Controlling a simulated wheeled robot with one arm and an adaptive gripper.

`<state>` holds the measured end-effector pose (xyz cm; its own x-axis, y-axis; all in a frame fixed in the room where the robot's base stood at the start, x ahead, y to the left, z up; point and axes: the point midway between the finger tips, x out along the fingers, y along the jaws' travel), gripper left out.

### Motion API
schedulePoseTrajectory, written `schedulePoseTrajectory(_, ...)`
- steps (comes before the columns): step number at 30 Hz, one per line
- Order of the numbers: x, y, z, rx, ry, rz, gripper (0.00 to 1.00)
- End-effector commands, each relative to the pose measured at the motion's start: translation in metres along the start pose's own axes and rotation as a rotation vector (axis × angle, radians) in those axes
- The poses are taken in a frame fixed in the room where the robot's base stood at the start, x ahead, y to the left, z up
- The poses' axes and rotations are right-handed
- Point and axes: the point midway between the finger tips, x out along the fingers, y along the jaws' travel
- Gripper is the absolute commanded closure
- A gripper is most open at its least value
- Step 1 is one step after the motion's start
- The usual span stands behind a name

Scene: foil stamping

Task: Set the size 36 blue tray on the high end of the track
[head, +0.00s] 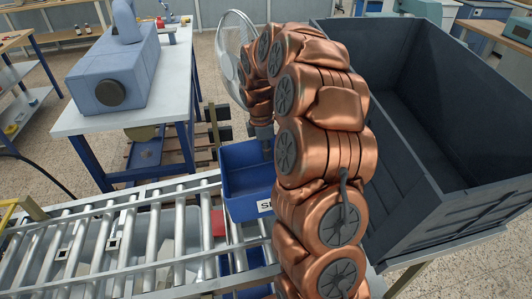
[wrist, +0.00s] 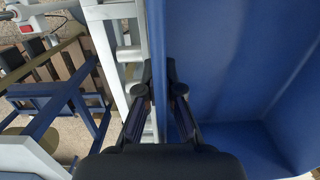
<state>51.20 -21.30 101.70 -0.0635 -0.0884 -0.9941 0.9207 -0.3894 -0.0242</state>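A blue tray (head: 240,182) is at the right part of the roller track (head: 110,240) in the head view. Its white label (head: 265,206) shows only its first letters, so the size cannot be read; my copper arm hides its right side. In the wrist view the tray's inside (wrist: 225,75) fills the right. My gripper (wrist: 160,75) has one dark finger on each side of the tray's wall, with the fingertips close in against it. In the head view the fingers are mostly hidden behind the tray and arm. I cannot tell whether the tray touches the rollers.
A large dark grey bin (head: 410,215) stands right of my arm. A white-topped table (head: 135,115) with a blue-grey machine (head: 115,70) stands behind the track. More blue (head: 232,265) shows below the near rail. A metal frame edge (wrist: 110,50) runs close left of the tray wall.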

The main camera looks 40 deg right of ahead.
Motion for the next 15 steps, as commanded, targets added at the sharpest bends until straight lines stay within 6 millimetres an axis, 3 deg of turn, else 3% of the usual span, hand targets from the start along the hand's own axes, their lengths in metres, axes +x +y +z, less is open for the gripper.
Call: schedulePoseTrajectory(15, 0.0047, 0.0001, -0.0001, 0.001, 0.000, 0.000, 1.00)
